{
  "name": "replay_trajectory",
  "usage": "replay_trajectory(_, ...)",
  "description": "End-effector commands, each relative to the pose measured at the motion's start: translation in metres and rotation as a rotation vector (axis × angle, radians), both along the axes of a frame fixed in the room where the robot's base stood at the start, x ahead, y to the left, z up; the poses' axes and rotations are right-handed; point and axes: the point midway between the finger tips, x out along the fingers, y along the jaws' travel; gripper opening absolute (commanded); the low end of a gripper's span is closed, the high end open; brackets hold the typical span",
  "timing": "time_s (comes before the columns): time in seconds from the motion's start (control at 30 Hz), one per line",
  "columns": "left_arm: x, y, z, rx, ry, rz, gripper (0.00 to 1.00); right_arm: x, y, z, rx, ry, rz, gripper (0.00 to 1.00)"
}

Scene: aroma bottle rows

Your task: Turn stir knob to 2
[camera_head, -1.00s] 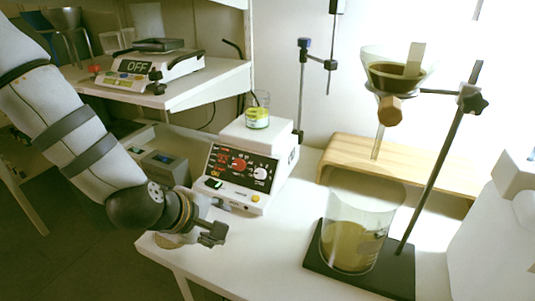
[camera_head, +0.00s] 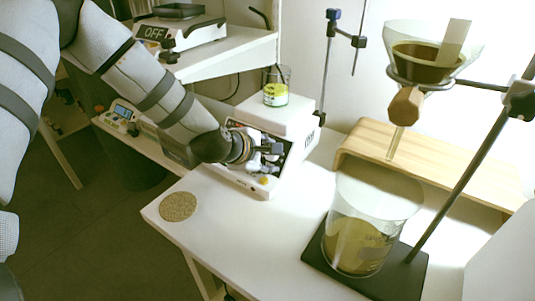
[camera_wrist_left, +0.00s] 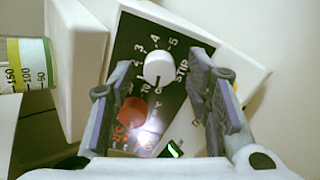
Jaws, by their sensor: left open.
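The white stir knob (camera_wrist_left: 158,66) is on the dark panel of the hotplate stirrer (camera_head: 280,116), with "STIR" and a number scale printed around it. I cannot clearly tell which number its pointer faces. A red knob (camera_wrist_left: 132,110) sits below and left of it in the left wrist view. My left gripper (camera_head: 270,157) is at the front panel and hides the knobs in the head view. In the left wrist view, the open fingers (camera_wrist_left: 158,77) stand on either side of the white knob, with visible gaps. The right gripper is out of view.
A small beaker with yellow-green liquid (camera_head: 276,93) stands on the stirrer top. A cork mat (camera_head: 178,206) lies at the table's front left. A large beaker (camera_head: 360,235) stands on a stand base to the right, under a funnel (camera_head: 430,65). A wooden bench (camera_head: 450,165) is behind.

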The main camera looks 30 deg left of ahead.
Motion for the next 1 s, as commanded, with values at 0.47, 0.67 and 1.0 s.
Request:
replay_trajectory(0.47, 0.0023, -0.0003, -0.0015, 0.0, -0.001, 0.0, 0.0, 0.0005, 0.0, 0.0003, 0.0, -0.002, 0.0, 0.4)
replay_trajectory(0.67, 0.0023, -0.0002, -0.0014, 0.003, -0.001, -0.002, 0.0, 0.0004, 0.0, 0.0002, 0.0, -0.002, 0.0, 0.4)
replay_trajectory(1.0, 0.0025, -0.0006, -0.001, 0.107, -0.017, -0.091, 0.0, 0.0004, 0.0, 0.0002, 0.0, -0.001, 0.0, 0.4)
